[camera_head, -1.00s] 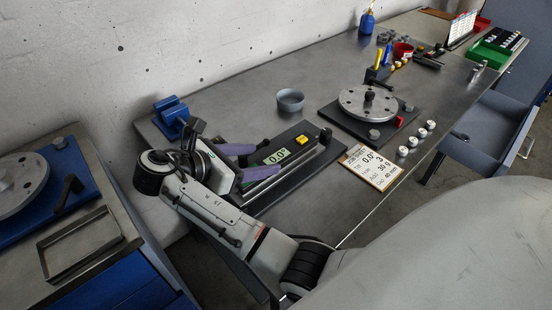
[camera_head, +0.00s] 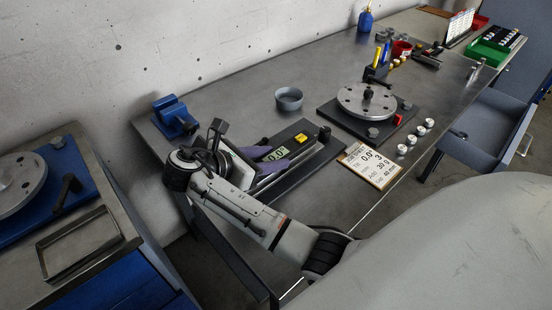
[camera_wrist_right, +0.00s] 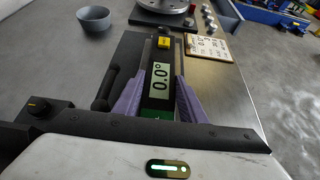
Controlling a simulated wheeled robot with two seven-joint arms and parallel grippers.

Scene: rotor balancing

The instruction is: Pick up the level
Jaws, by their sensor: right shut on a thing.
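The level (camera_head: 278,153) is a dark bar with a green-lit display reading 0.0° and a yellow block (camera_head: 301,138) near its far end. It lies along a black base plate (camera_head: 318,160) on the grey bench. In the right wrist view the level (camera_wrist_right: 160,86) points away from me, its display between the purple fingers. My right gripper (camera_wrist_right: 160,76) is shut on the level, one finger on each side. It also shows in the head view (camera_head: 276,156), coming from the near left end. I cannot tell whether the level is clear of the plate. My left gripper is not in view.
A grey bowl (camera_head: 289,98) stands behind the level. A disc rotor (camera_head: 367,101) on a black stand is to the right, with a card (camera_head: 370,164) in front. A blue clamp (camera_head: 173,117) sits at the bench's left end. Bench between bowl and wall is clear.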

